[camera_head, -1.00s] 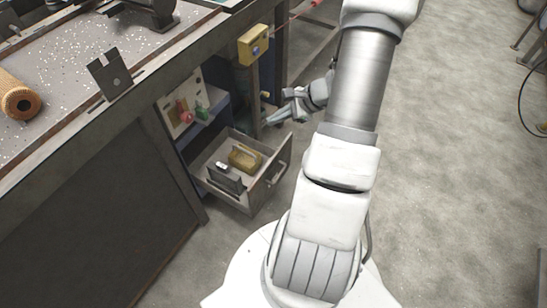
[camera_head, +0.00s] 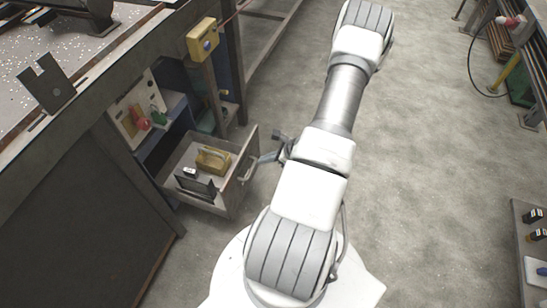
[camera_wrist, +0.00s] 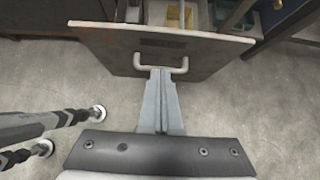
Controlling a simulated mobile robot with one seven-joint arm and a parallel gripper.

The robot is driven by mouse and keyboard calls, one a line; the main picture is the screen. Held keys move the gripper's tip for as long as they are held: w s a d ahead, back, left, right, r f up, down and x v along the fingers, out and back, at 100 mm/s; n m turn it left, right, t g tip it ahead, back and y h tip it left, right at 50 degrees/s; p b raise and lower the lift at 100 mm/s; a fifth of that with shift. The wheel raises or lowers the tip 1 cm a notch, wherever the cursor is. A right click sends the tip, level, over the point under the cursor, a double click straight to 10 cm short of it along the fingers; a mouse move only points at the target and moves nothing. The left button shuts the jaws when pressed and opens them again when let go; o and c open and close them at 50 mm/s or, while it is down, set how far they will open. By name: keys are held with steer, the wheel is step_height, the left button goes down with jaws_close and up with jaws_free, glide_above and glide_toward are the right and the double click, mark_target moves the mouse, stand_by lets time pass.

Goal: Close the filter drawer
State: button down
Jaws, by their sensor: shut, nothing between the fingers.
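The filter drawer (camera_head: 226,200) is pulled out of the workbench, with a brass-coloured block (camera_head: 212,161) and dark plates inside. Its front panel (camera_wrist: 112,45) fills the upper part of the wrist view, with a pale bar handle (camera_wrist: 161,71) across its middle. My gripper (camera_wrist: 159,76) is shut and empty. Its fingertips are at the handle in the wrist view; I cannot tell whether they touch it. In the head view my gripper (camera_head: 268,157) is just right of the drawer front, partly hidden by my arm.
The workbench (camera_head: 92,110) stands at the left, with a switch panel (camera_head: 137,118) and a yellow box (camera_head: 202,40) above the drawer. Open concrete floor (camera_head: 430,150) lies to the right. A low table (camera_head: 522,240) is at the right edge.

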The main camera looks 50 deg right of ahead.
mark_target(242, 159)
steer(key=w, duration=0.1)
steer(key=w+a+f, duration=0.1)
steer(key=w, duration=0.1)
steer(key=w+a+f+b, duration=0.1)
steer(key=shift+w, duration=0.35)
steer(key=shift+w+a, duration=0.15)
steer(key=shift+w, duration=0.25)
steer(key=w+a+b, duration=0.3)
steer(key=w+a, duration=0.2)
steer(key=w, duration=0.7)
steer(key=w+a+b, duration=0.2)
steer(key=w+a, duration=0.3)
steer(key=w, duration=0.7)
steer(key=shift+w+b, duration=0.25)
steer(key=shift+b, duration=0.15)
steer(key=shift+a, duration=0.1)
steer(key=shift+s, duration=0.1)
